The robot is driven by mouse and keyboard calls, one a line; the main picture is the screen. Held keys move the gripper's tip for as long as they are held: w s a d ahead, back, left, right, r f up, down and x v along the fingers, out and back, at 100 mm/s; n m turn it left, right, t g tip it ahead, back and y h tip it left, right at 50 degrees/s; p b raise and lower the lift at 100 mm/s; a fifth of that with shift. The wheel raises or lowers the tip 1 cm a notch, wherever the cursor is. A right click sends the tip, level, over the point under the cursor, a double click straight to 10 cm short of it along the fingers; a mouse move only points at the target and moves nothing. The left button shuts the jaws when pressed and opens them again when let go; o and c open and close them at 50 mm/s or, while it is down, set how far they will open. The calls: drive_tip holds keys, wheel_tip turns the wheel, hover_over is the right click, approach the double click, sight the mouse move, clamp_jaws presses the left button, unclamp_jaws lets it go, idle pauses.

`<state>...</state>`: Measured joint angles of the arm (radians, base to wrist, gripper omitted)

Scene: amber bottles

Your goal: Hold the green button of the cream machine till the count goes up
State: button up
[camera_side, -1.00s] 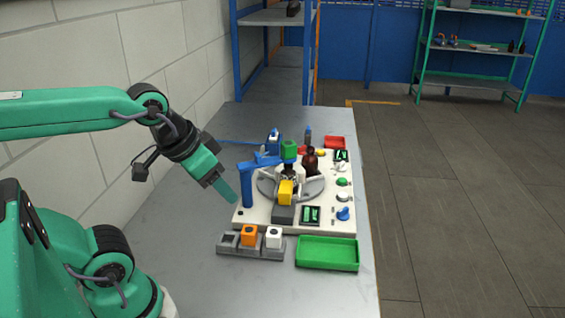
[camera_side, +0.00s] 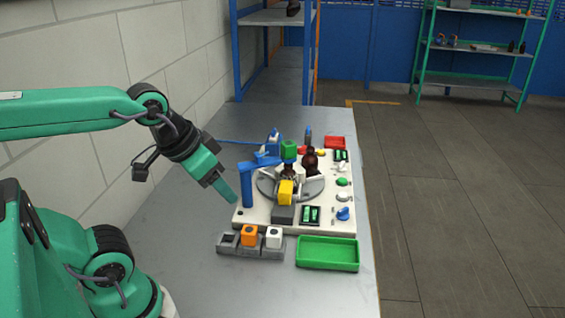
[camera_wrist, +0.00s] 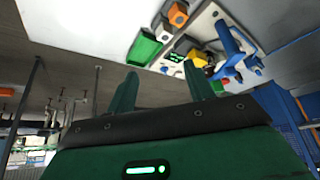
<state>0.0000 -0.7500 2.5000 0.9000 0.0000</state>
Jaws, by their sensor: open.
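The cream machine (camera_side: 262,221) lies flat on the grey bench, to the right of my gripper. Its round green button (camera_side: 342,182) sits on the right side of the top, between white round parts. A dark display with light green marks (camera_side: 310,214) is at the near edge, and another (camera_side: 341,155) is at the far right; their digits are too small to read. My gripper (camera_side: 230,194) is open and empty beside the machine's left edge, apart from the green button. In the wrist view, its two green fingers (camera_wrist: 162,75) stand apart; the machine (camera_wrist: 207,22) shows beyond them.
On the machine stand a blue post (camera_side: 247,187), a grey turntable, a dark amber bottle (camera_side: 310,163), and yellow and green blocks. A green tray (camera_side: 328,239) and a grey holder with orange and white blocks (camera_side: 250,252) lie in front. A wall is at left.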

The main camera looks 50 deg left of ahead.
clamp_jaws()
idle(1.8)
